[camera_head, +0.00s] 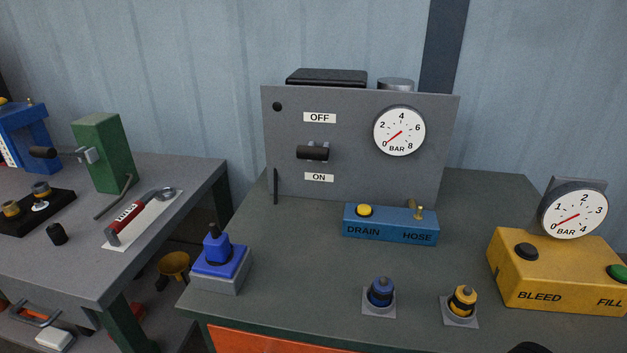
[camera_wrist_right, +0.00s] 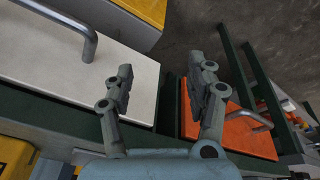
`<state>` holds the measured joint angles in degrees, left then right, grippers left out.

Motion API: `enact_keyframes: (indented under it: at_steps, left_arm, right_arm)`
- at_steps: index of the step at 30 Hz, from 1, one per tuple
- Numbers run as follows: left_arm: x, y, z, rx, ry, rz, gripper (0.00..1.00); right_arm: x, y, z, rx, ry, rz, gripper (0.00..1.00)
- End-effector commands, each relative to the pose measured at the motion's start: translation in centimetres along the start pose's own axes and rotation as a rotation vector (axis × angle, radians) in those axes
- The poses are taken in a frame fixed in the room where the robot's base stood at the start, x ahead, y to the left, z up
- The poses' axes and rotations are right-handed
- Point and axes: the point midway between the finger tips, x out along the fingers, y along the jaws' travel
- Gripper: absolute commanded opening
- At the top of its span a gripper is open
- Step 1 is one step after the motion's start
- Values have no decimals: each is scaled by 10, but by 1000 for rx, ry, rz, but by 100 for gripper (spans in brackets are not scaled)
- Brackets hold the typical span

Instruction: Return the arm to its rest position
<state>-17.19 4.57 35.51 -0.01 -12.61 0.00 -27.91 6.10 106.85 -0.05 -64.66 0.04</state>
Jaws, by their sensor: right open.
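My right gripper (camera_wrist_right: 163,85) shows in the right wrist view with its two fingers apart and nothing between them. It hangs over the edges of the benches, with a white panel with a grey handle to its left and an orange panel to its right. In the head view only a dark rounded shape shows at the bottom edge, right of centre, and I cannot tell what it is. My left gripper is in neither view.
A grey panel (camera_head: 285,140) with a lever and gauge stands at the back of the bench (camera_head: 300,270). A blue drain box (camera_head: 390,230), a yellow bleed box (camera_head: 545,280), a blue connector (camera_head: 380,292) and a yellow connector (camera_head: 461,301) stand on it. The bench's middle is clear.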

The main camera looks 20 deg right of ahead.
Motion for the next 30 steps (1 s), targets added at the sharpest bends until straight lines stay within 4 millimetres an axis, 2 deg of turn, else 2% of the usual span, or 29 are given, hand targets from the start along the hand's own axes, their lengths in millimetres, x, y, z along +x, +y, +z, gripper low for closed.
enact_keyframes:
  at_steps: [1, 5, 6, 8, 9, 12, 15, 19, 22, 30]
  left_arm:
    - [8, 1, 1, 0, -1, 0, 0]
    - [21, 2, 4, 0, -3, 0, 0]
    - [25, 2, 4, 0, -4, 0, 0]
    - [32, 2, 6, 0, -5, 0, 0]
    - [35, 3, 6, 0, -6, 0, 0]
    - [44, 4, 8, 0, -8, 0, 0]
    - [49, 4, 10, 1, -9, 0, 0]
    - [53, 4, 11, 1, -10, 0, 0]
    - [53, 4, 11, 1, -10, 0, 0]
    - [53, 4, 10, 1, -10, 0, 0]
  right_arm:
    - [32, -1, 16, 2, -21, -1, 56]
    - [110, -4, 68, 9, -59, -3, 56]
    - [133, -5, 88, 11, -72, -4, 56]
    - [164, -7, 120, 15, -89, -6, 56]
    - [181, -9, 142, 17, -101, -7, 56]
    - [212, -13, 194, 21, -126, -10, 56]
    - [229, -17, 235, 25, -144, -12, 56]
    - [237, -20, 266, 27, -156, -14, 56]
    - [238, -20, 276, 28, -159, -14, 56]
    - [237, -20, 277, 28, -159, -14, 56]
